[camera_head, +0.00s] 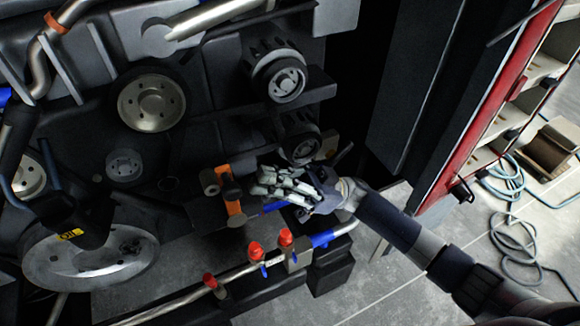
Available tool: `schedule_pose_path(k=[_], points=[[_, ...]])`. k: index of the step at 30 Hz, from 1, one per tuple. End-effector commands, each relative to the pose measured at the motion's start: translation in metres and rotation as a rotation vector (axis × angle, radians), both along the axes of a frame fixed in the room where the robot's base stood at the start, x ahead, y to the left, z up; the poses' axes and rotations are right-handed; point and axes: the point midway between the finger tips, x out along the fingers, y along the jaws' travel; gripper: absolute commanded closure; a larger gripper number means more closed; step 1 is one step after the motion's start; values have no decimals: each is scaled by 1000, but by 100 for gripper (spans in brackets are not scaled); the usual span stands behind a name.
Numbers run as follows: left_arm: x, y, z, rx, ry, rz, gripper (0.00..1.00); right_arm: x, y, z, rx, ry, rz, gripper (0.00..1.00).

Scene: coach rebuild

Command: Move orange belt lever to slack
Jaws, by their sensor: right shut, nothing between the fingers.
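The orange belt lever (233,206) is a short upright bar low on the engine, with a dark round knob or roller beside its upper end. My right gripper (260,188) reaches in from the right and is shut and empty. Its fingertips are just right of the lever's upper part; I cannot tell whether they touch it. A blue bar (274,207) shows below the fingers. The gripper partly hides the area behind the lever.
Pulleys (152,102) and a large wheel (130,255) line the engine front. A pipe with red-capped valves (255,250) runs below my right gripper. An open red-edged cabinet (478,125) and a loose hose (515,245) are at right.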

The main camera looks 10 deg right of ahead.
Motion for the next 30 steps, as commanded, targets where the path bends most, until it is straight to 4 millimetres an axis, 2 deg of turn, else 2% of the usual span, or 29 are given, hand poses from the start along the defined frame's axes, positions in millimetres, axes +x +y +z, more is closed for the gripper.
schedule_pose_path(k=[4,15,30], points=[[0,0,3,0,0,0,60,-2,7,-2,-1,0,-1,100],[0,0,3,0,0,-1,60,-2,7,-2,-4,-1,0,100],[0,0,16,0,0,-1,60,-3,18,4,-80,-27,2,100]])
